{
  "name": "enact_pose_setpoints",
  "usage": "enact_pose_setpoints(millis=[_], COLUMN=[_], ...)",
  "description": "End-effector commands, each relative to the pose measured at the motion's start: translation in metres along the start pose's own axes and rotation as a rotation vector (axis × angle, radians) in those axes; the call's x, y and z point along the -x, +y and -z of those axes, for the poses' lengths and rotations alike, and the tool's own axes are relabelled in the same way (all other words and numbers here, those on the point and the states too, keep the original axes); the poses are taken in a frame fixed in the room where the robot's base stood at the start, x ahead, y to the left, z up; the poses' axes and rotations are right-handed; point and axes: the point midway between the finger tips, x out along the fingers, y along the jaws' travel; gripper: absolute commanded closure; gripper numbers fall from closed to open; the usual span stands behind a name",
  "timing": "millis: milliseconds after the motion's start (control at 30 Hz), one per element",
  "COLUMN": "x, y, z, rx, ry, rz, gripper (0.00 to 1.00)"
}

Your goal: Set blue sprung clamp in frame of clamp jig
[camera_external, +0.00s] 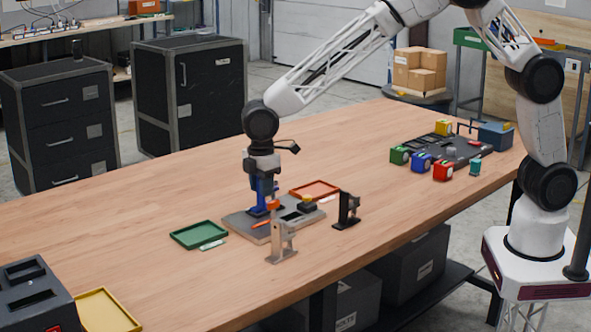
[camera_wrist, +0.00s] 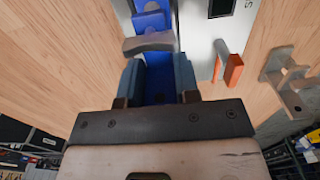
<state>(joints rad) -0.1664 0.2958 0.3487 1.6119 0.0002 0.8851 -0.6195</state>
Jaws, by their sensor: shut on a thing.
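The clamp jig is a grey plate (camera_external: 249,226) on the wooden table. It also shows in the wrist view (camera_wrist: 198,40). My gripper (camera_external: 263,188) points down over the plate's left part and is shut on the blue sprung clamp (camera_external: 257,210). In the wrist view my gripper's two fingers (camera_wrist: 158,72) hold the blue clamp (camera_wrist: 157,88) between them. More blue shows beyond a curved grey bar (camera_wrist: 148,43) that crosses in front of the fingers. The clamp's lower end is at or just above the plate; I cannot tell whether it is seated.
A pale upright bracket (camera_external: 281,245) and a black one (camera_external: 347,211) stand close to the jig. A green tray (camera_external: 199,235) lies left, a red tray (camera_external: 315,189) behind. Several coloured blocks and a dark board (camera_external: 470,151) are farther right.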

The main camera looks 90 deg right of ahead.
Motion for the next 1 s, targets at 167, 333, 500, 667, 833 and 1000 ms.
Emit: enact_pose_setpoints(millis=[167,333,500,667,833,1000], x=[-0.0029,-0.0038,-0.0039,-0.0039,-0.0040,-0.0041], y=[0.0001,0.0001,0.0001,0.0001,0.0000,0.0000], z=[0.0001,0.0001,0.0001,0.0001,0.0000,0.0000], rx=[0.000,0.000,0.000,0.000,0.000,0.000], ry=[0.001,0.001,0.000,0.000,0.000,0.000], rz=[0.000,0.000,0.000,0.000,0.000,0.000], gripper=[1.00,1.00,1.00,0.63,0.41,0.41])
